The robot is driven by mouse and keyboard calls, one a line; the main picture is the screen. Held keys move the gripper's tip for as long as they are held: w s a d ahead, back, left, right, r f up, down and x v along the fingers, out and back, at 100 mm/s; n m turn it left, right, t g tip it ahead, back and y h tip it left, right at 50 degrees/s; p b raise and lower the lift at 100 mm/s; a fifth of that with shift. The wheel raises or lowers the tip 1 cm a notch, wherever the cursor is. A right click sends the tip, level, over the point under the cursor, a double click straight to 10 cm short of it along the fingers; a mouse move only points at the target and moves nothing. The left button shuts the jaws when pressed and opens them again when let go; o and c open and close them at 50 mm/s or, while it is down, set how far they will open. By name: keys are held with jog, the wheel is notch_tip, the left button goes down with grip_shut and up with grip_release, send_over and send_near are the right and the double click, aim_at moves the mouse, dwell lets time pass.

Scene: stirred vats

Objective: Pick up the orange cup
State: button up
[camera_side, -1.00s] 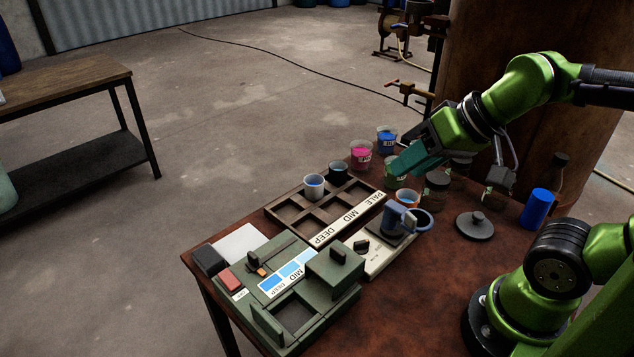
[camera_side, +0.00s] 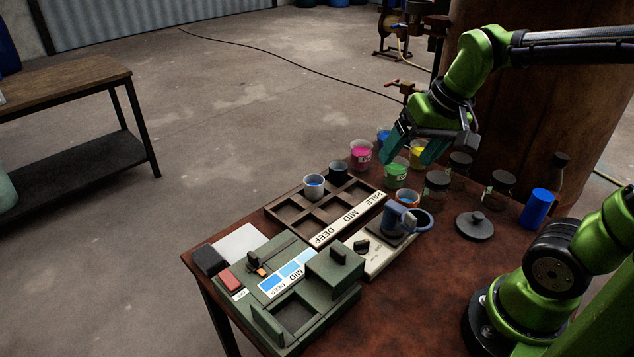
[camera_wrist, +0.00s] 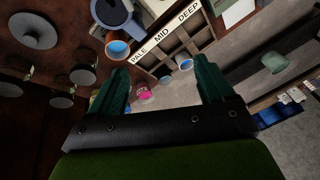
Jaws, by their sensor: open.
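The orange cup (camera_side: 407,199) stands on the brown table at the right end of the row of cups, beside the grey-blue mug. It also shows in the wrist view (camera_wrist: 117,49), up and left of my left fingertip, with its mouth facing the camera. My gripper (camera_side: 408,164) is open above the cups, over the area of the green cup (camera_side: 396,174) and the yellow cup (camera_side: 418,152). In the wrist view its two teal fingers (camera_wrist: 161,65) are spread wide with nothing held between them. The orange cup is outside the fingers.
A pink cup (camera_side: 361,155) and a partly hidden blue cup (camera_side: 383,138) stand near my fingers. A wooden rack (camera_side: 290,212) labelled PALE, MID, DEEP holds two cups. Jars (camera_side: 461,163), a grey lid (camera_side: 474,226) and a blue cylinder (camera_side: 537,208) stand right.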

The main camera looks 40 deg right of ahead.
jog(key=w+d+m+g+h, duration=0.2)
jog(key=d+m+g, duration=0.1)
jog(key=d, duration=0.3)
send_near(408, 196)
jog(key=f, duration=0.8)
jog(key=shift+w+a+f, duration=0.2)
jog(key=shift+a, duration=0.1)
jog(key=shift+r, duration=0.1)
jog(key=c, duration=1.1)
